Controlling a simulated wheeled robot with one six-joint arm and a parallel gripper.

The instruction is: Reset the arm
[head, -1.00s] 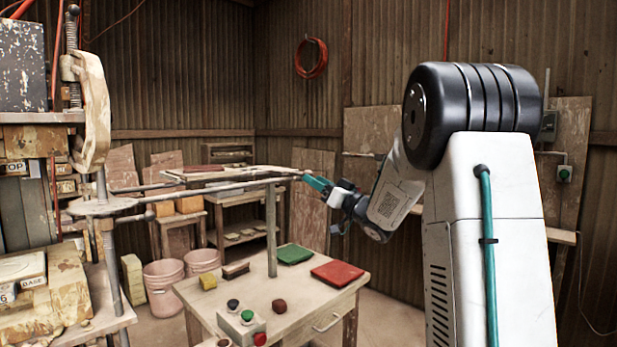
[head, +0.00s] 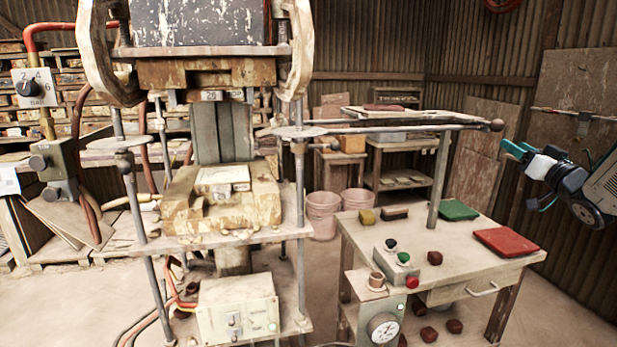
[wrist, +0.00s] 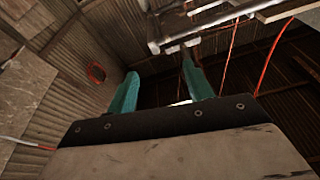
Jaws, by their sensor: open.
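My gripper (head: 516,150) is at the right of the head view, its teal fingers pointing left and apart with nothing seen between them. It is just below and right of the dark ball end of the press's long lever (head: 440,124), with a small gap seen between them. Only the end part of my arm shows in the head view.
The tile press (head: 222,205) stands at left centre. Right of it, a wooden table (head: 455,262) bears a green pad (head: 457,210), a red pad (head: 506,242) and a button box (head: 398,262). An upright post under the lever rises from the table. Open floor lies at the front left.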

